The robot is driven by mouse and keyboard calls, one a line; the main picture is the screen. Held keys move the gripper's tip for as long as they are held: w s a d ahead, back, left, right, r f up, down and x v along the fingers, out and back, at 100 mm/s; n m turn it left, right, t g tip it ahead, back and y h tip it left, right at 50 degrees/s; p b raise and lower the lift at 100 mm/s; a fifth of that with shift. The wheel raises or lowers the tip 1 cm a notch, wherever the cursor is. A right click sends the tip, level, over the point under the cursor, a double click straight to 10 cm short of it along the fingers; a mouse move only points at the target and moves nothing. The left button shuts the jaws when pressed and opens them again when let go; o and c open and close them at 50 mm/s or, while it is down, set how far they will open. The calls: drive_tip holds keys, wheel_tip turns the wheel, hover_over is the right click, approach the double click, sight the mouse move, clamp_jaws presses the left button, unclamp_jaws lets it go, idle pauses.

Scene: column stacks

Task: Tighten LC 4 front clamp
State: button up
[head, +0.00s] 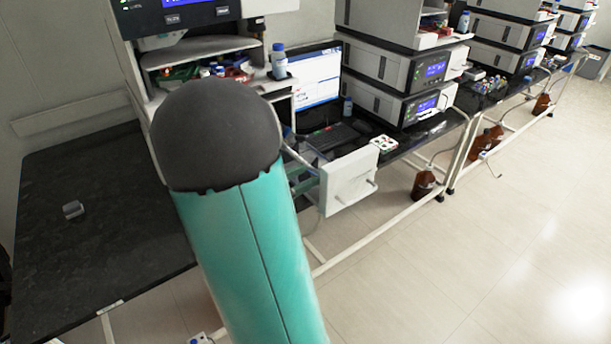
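Several LC column stacks line the bench. The nearest stack (185,14) is cut off by the top edge, with a blue display. A second stack (385,75) stands right of the monitor, and another (503,45) is further back. I cannot tell which one is LC 4, and no front clamp can be made out. My own teal arm link with its dark rounded joint fills the middle and hides part of the nearest stack and bench. My gripper is not in view.
An open white drawer (349,180) juts out from the bench right of my arm. A monitor (318,78) and keyboard (334,136) sit behind it. Brown bottles (424,182) stand below the bench. The black bench top (95,230) at left is mostly clear; the right floor (480,250) is free.

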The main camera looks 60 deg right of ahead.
drive_tip(key=shift+s+d, duration=0.3)
drive_tip(key=shift+d, duration=0.3)
clamp_jaws()
drive_tip(key=shift+r, duration=0.1)
drive_tip(key=shift+s+d+r+t+y, duration=0.1)
drive_tip(key=shift+d+r+t+y, duration=0.25)
drive_tip(key=shift+y, duration=0.45)
drive_tip(key=shift+s+d+r+t+y, duration=0.1)
drive_tip(key=shift+r+t+y, duration=0.3)
drive_tip(key=shift+y, duration=0.4)
drive_tip(key=shift+s+d+r+t+y, duration=0.15)
drive_tip(key=shift+d+t+y, duration=0.3)
drive_tip(key=shift+y, duration=0.45)
drive_tip(key=shift+s+d+r+t+y, duration=0.2)
drive_tip(key=shift+t+y, duration=0.3)
drive_tip(key=shift+y, duration=0.4)
